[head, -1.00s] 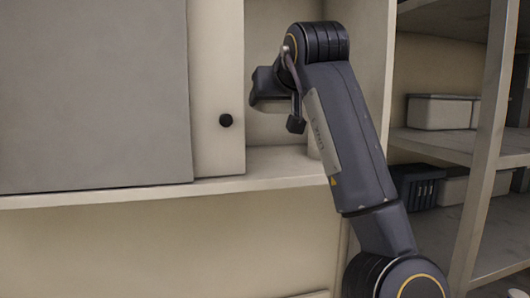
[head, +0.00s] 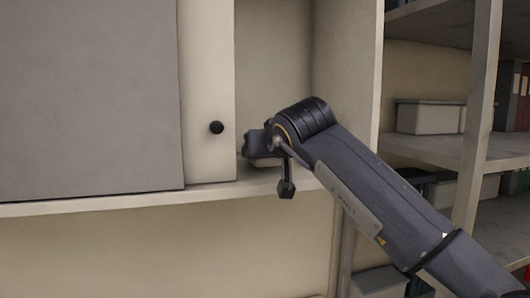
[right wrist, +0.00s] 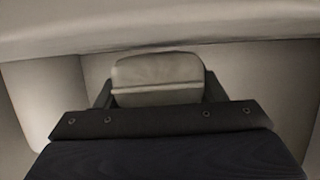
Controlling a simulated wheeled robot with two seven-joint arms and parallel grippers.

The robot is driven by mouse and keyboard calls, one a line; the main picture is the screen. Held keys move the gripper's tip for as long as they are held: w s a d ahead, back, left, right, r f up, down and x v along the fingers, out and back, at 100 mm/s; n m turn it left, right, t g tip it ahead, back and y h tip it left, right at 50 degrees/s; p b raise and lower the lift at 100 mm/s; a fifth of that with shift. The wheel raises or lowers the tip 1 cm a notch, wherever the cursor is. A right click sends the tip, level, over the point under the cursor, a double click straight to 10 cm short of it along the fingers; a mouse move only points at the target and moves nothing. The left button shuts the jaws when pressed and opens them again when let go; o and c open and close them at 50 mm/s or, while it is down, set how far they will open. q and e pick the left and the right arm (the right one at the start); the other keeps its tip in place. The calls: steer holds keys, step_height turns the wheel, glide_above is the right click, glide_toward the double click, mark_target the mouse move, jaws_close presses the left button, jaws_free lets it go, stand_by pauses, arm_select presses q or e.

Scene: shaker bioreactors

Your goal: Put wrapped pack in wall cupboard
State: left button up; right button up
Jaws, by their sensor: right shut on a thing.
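The wrapped pack (right wrist: 158,78) is a pale, rounded block in the right wrist view, held between the two dark fingers of my right gripper (right wrist: 159,92). In the head view my right gripper (head: 258,147) is in the open right part of the wall cupboard (head: 272,60), low over its bottom shelf (head: 255,187) and just right of the knobbed door. The pack is mostly hidden there by the gripper and wrist. I cannot tell whether it touches the shelf. My left gripper is not in view.
A cream door panel (head: 205,85) with a black knob (head: 216,127) and a grey panel (head: 90,95) cover the cupboard's left side. A rack with a pale box (head: 428,116) stands at the right. A pale rounded shape (right wrist: 45,100) is left in the wrist view.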

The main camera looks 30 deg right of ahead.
steer(key=shift+f, duration=0.2)
steer(key=shift+f, duration=0.15)
steer(key=o, duration=1.1)
steer(key=b+v, duration=0.1)
steer(key=v, duration=1.1)
steer(key=shift+r+b, duration=0.25)
steer(key=shift+b, duration=0.05)
